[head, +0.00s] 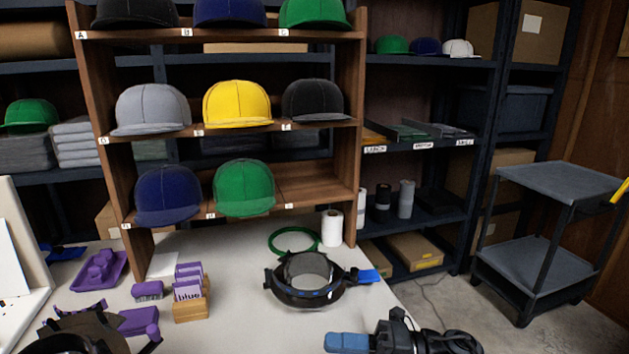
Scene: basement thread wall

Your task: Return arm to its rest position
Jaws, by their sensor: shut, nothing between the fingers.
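My gripper (346,343) shows at the bottom edge, right of centre, with blue-grey fingers pointing left and a black body behind them. Its fingers are shut with nothing between them. It is in front of the white table (240,325), near the table's right edge, apart from the things on it. The rest of my arm is cut off by the lower frame edge.
A black ring-shaped frame (305,290) with a blue tab stands on the table, left of and beyond my gripper. A wooden cap rack (300,193) stands at the back. A grey cart (550,183) stands right.

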